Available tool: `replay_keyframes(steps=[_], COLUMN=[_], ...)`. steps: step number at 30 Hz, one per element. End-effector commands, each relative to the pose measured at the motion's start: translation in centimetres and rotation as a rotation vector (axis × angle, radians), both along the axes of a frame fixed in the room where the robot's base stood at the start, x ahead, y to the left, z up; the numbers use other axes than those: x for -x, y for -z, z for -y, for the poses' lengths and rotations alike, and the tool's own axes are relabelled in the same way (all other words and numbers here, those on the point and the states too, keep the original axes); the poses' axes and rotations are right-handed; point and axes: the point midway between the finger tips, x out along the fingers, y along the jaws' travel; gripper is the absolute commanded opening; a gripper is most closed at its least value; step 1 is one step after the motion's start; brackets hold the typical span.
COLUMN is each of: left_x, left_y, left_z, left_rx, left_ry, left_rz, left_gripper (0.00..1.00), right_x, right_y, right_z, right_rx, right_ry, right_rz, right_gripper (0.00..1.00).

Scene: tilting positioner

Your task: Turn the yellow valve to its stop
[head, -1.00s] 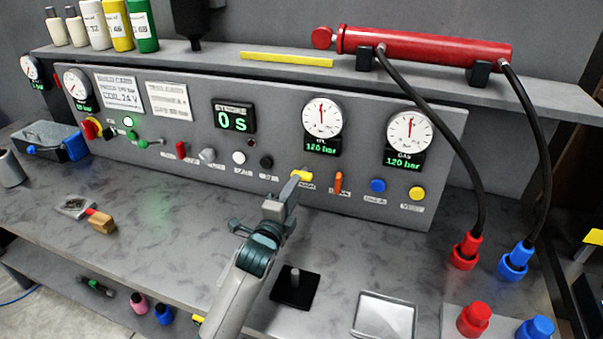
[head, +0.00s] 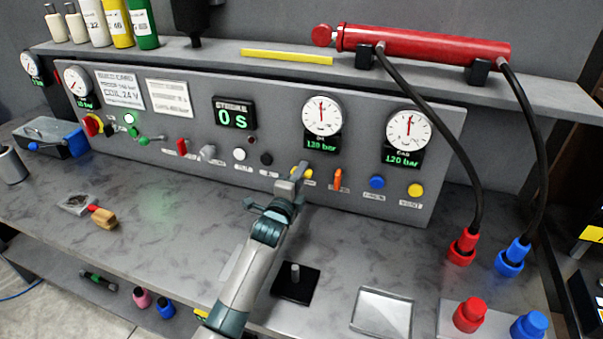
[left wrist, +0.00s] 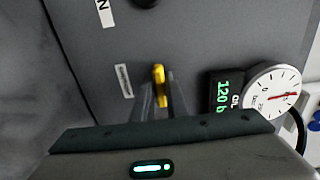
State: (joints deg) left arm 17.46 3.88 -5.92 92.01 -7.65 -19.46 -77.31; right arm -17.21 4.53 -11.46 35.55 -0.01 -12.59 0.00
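The yellow valve (head: 309,174) is a small lever on the grey panel, below and left of the oil gauge. In the head view my left gripper (head: 299,172) is at the valve and hides part of it. In the left wrist view the yellow lever (left wrist: 159,88) stands between my two fingers (left wrist: 161,95). The fingers look apart, one on each side, with a narrow gap to the lever. Whether either finger touches it I cannot tell. My right gripper is in neither view.
An orange lever (head: 338,180) is close on the right of the valve, then a blue knob (head: 377,182) and a yellow knob (head: 415,190). A black knob (head: 266,159) is to the left. A black plate with a peg (head: 296,283) stands on the bench below.

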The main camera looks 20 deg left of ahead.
Motion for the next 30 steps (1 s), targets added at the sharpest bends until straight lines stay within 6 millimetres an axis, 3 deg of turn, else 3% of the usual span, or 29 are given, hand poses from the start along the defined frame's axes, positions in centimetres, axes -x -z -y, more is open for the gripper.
replay_keyframes(steps=[17, 30], left_x=[0.02, 0.00], left_y=[0.00, -0.03], left_z=[0.01, 0.04], left_rx=[0.065, 0.377], left_ry=[0.000, 0.000], left_rz=[-0.003, -0.015], left_gripper=[0.00, 0.00], right_x=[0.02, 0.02], right_y=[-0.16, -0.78], right_z=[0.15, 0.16], right_rx=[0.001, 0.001], right_ry=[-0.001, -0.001], right_rz=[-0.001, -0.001], right_gripper=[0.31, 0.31])
